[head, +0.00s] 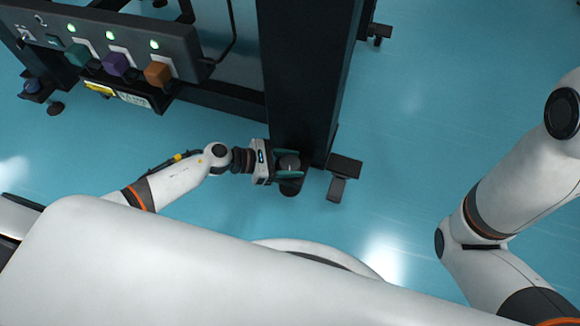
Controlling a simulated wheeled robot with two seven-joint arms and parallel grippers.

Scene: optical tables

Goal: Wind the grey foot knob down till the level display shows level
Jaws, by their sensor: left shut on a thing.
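The grey foot knob (289,162) sits low at the foot of the table's black leg (300,80). My left gripper (288,165) reaches it from the left, and its fingers are shut around the knob's sides. The fingers hide part of the knob. A dark round foot pad (291,188) shows just below the knob. A small display (132,99) with light digits hangs under the panel at the left; its reading is too small to tell. My right gripper is out of view; only parts of my right arm show at the right.
A dark panel (190,50) carries teal, purple and orange blocks with green lights above them. A yellow label (99,88) is beside the display. A black bracket (344,168) juts out right of the leg. The blue floor (440,90) is clear at the right.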

